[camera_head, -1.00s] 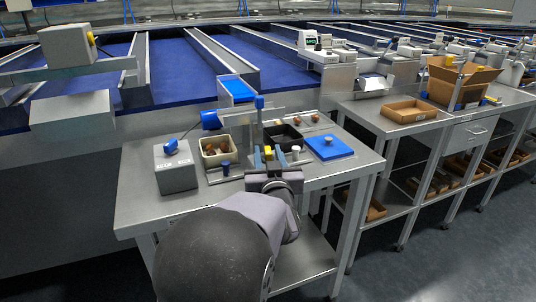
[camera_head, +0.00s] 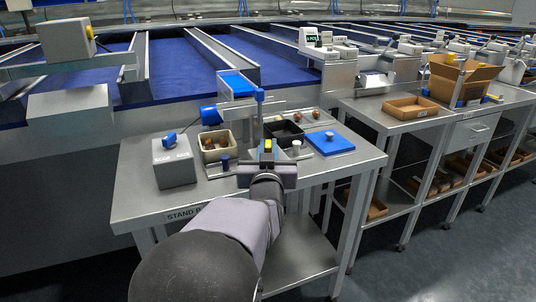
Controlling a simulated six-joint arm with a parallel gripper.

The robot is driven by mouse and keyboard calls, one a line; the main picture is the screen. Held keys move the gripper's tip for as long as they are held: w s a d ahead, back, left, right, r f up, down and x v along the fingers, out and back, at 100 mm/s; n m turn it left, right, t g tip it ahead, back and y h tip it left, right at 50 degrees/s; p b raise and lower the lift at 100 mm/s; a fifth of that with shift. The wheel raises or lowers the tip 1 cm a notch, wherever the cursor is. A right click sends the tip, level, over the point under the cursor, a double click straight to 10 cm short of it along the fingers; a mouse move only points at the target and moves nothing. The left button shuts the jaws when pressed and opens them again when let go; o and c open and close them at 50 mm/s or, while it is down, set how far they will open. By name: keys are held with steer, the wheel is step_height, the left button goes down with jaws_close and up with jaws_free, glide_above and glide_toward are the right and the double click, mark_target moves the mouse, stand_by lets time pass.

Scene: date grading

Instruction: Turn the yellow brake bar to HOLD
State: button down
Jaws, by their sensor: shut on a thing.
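The yellow brake bar (camera_head: 268,144) shows as a small yellow piece at the front middle of the steel bench. My gripper (camera_head: 267,150) is over it, with its fingers shut on the bar from both sides. The gripper body and wrist hide the lower part of the bar and whatever it is mounted on. I cannot read a HOLD mark, and the bar's angle is hard to tell.
On the bench (camera_head: 140,200) are a grey box (camera_head: 174,172) with a blue knob, a beige bin (camera_head: 216,158) of dates, a black tray (camera_head: 285,142) and a blue board (camera_head: 332,150).

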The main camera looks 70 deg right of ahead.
mark_target(268, 143)
steer(key=shift+r+m+g+h+b, duration=0.2)
steer(key=shift+m+g+h+b, duration=0.2)
steer(key=shift+m+g+b, duration=0.65)
steer(key=shift+n, duration=0.25)
steer(key=c, duration=1.8)
jaws_free()
steer(key=shift+o, duration=0.4)
steer(key=shift+f, duration=0.1)
step_height(268, 143, up, 10)
steer(key=p, duration=0.2)
steer(key=shift+p, duration=0.4)
